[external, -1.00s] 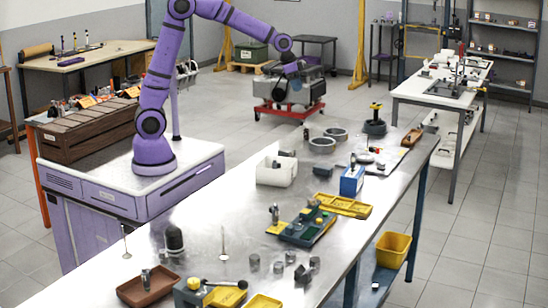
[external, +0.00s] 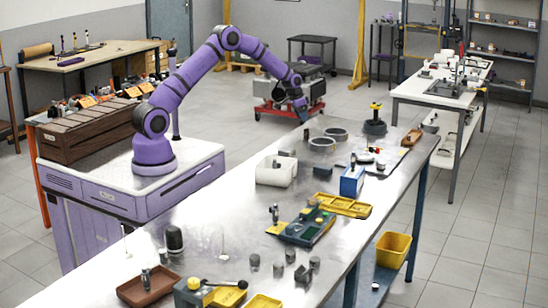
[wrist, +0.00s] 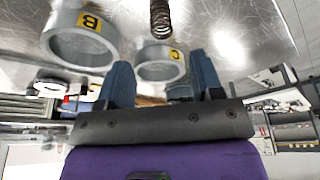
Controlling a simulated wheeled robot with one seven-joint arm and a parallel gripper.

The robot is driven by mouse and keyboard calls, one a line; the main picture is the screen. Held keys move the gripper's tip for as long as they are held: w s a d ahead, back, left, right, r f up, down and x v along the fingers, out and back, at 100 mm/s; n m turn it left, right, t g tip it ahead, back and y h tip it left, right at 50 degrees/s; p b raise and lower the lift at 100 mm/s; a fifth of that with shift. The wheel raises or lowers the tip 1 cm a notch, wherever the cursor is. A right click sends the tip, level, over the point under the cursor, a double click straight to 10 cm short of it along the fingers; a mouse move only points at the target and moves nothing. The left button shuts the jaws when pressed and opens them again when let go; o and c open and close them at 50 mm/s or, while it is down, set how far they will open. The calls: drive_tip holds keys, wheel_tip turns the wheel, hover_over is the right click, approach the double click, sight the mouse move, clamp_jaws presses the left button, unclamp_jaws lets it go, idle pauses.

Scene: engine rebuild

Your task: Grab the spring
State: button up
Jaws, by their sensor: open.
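The spring (wrist: 160,18) is a dark brown coil at the top middle of the wrist view, on or over the shiny metal bench. In the external view my gripper (external: 303,110) points down at the far left edge of the bench; I cannot make out the spring clearly there.
Grey metal rings marked B (wrist: 83,40) and C (wrist: 160,63) are close to the spring.

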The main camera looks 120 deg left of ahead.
sight(307, 133)
drive_tip(key=x, duration=1)
drive_tip(key=shift+a, duration=0.1)
drive_tip(key=c, duration=1)
